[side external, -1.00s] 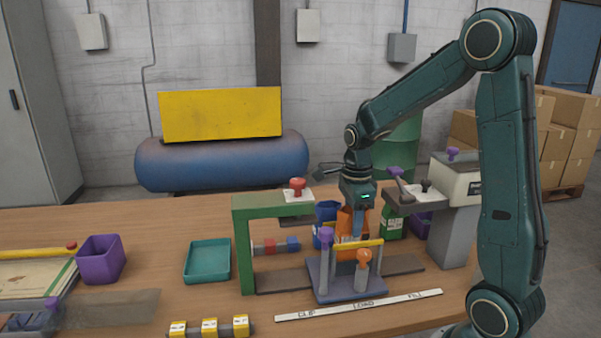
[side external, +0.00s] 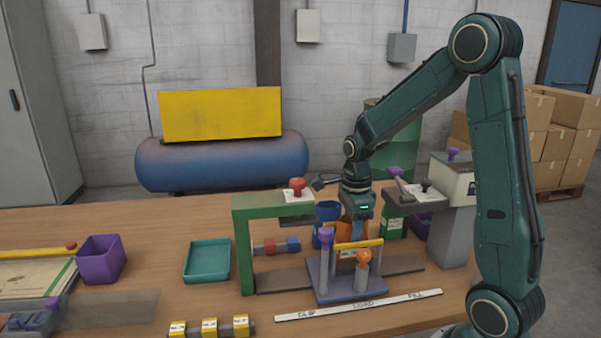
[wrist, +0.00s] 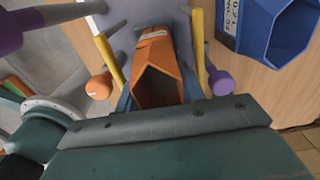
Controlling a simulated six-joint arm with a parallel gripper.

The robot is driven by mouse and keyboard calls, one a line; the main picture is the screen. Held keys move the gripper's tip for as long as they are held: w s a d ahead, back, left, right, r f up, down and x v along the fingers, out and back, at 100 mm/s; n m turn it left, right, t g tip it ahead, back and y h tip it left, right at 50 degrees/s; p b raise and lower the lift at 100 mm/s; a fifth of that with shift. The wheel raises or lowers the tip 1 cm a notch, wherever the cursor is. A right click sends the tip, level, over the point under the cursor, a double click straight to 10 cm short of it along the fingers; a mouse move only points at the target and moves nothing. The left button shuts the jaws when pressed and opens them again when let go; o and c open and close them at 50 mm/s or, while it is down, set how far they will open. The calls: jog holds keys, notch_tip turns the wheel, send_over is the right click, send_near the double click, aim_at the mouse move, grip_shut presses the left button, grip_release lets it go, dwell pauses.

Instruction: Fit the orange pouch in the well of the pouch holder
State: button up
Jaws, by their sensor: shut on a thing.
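The orange pouch (side external: 346,228) is upright, with its open mouth facing up; the wrist view looks into it (wrist: 165,65). My gripper (side external: 358,228) is shut on the pouch, with a finger at each side in the wrist view (wrist: 160,97). The pouch holder (side external: 330,285) has a grey-blue base, yellow bars (side external: 358,244) and posts with a purple knob (side external: 326,236) and an orange knob (side external: 363,257). The pouch's lower part is between the yellow bars. Whether its bottom touches the holder floor is hidden.
A green frame (side external: 243,250) with a red knob stands left of the holder. A blue hexagonal container (side external: 327,211) stands behind it, with a green box (side external: 394,222) to the right. A grey filler machine (side external: 450,235) stands further right. A teal tray (side external: 207,263) lies left.

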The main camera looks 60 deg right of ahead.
jog(key=shift+f, duration=0.15)
jog(key=o, duration=1)
notch_tip(320, 180, up, 14)
dwell(0.5)
jog(key=shift+a, duration=0.1)
